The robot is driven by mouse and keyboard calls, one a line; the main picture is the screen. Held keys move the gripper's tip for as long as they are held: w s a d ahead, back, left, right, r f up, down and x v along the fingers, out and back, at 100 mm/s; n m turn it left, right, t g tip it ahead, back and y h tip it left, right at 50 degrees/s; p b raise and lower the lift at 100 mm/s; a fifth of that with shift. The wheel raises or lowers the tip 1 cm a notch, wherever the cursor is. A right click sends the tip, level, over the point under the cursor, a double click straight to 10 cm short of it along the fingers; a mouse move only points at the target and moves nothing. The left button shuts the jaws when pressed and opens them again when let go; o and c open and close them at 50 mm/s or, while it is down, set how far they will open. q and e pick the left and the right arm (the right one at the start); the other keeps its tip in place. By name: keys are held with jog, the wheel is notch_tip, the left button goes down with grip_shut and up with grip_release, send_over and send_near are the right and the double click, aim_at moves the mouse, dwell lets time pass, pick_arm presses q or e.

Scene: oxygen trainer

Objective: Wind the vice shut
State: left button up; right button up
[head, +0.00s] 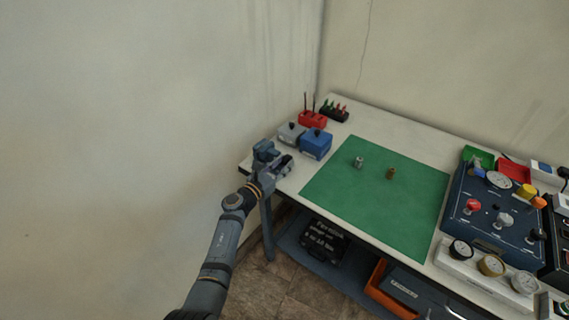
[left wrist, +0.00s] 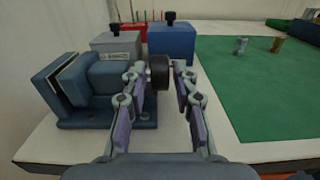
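The blue-grey vice (head: 263,151) stands at the table's far left corner. In the left wrist view the vice (left wrist: 105,78) fills the left side, with a gap between its jaws at the far left. Its black round handle knob (left wrist: 159,71) sticks out to the right of the body. My left gripper (left wrist: 160,68) has one finger on each side of this knob, very close to it. I cannot tell whether both fingers press on it. In the head view the left gripper (head: 284,164) is at the vice, small and partly merged with it. My right gripper is not in view.
A grey box (head: 291,134) and a blue box (head: 316,144) stand just behind the vice. A green mat (head: 375,188) with two small metal fittings (head: 359,162) (head: 391,173) lies to the right. A gauge panel (head: 490,215) stands at far right. A wall is close on the left.

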pick_arm(q)
jog(key=shift+w+d, duration=0.3)
jog(key=shift+w, duration=0.1)
jog(key=shift+c, duration=0.5)
jog(key=c, duration=0.5)
jog(key=shift+r, duration=0.15)
jog(key=r+g+y+p, duration=0.1)
jog(key=g+p, duration=0.1)
jog(key=p, duration=0.7)
jog(key=shift+r+y+p, duration=0.3)
jog(key=shift+r+p, duration=0.05)
jog(key=g+p, duration=0.1)
jog(key=p, duration=0.2)
jog(key=g+y+p, duration=0.1)
jog(key=p, duration=0.2)
jog(key=shift+w+d+f+y, duration=0.1)
jog(key=shift+w+f+y, duration=0.05)
jog(key=shift+f+y, duration=0.15)
jog(key=shift+f+g+y+p, duration=0.25)
jog(key=shift+g+y+p, duration=0.25)
jog(key=shift+g+p, duration=0.65)
jog(key=shift+f+t, duration=0.1)
jog(key=shift+t, duration=0.15)
